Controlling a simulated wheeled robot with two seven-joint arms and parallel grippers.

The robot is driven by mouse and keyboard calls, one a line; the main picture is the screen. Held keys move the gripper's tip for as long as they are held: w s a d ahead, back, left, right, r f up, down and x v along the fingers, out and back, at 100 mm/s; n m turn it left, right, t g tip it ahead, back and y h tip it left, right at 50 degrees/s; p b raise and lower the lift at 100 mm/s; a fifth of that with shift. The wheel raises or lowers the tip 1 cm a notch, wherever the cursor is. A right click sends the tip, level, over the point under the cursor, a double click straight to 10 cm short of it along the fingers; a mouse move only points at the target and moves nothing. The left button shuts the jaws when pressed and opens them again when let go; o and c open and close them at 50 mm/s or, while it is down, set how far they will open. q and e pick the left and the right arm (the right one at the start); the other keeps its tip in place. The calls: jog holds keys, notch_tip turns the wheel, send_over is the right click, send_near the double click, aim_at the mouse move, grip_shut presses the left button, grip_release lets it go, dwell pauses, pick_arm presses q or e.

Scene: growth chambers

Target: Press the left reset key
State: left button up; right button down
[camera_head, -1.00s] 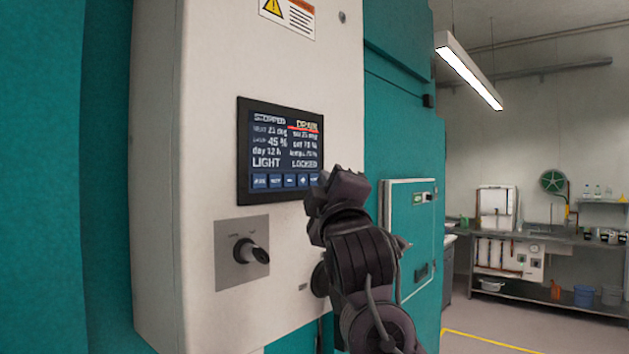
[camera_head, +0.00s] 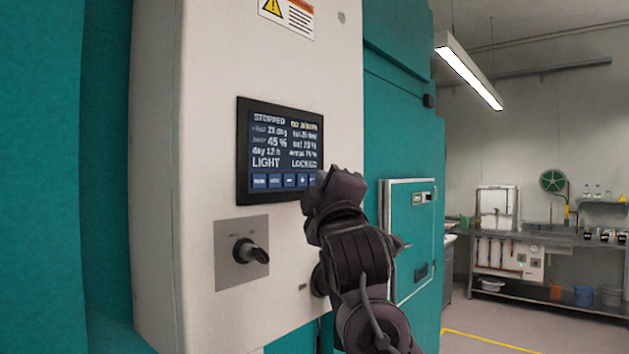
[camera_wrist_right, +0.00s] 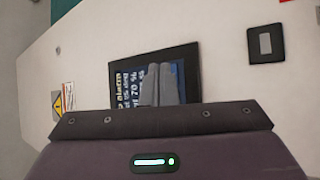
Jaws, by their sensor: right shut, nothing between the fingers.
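A dark touch screen (camera_head: 281,150) sits in a black frame on the pale control box. It reads STOPPED, LIGHT and LOCKED, with a yellowish line at top right that seems to say "no alarm". A row of small blue keys (camera_head: 275,181) runs along its bottom; their labels are too small to read surely. My right gripper (camera_head: 322,180) is shut and empty at the screen's lower right corner and hides the row's right end. In the right wrist view its fingertips (camera_wrist_right: 162,72) overlap the screen (camera_wrist_right: 190,72); contact cannot be told. My left gripper is out of view.
A rotary switch (camera_head: 250,252) on a grey plate sits below the screen. A round dark fitting (camera_head: 319,281) is partly behind my right arm. A warning label (camera_head: 287,15) is above. A teal cabinet with a small panel (camera_head: 410,235) stands to the right; a bench (camera_head: 530,238) is farther back.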

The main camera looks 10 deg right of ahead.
jog(key=shift+s+d, duration=0.45)
jog(key=shift+s, duration=0.1)
jog(key=shift+b, duration=0.3)
jog(key=shift+s+d+b, duration=0.2)
jog(key=shift+s+d, duration=0.55)
jog(key=shift+s, duration=0.25)
jog(key=shift+s+d+b, duration=0.15)
jog(key=shift+s+d, duration=0.6)
jog(key=shift+s, duration=0.25)
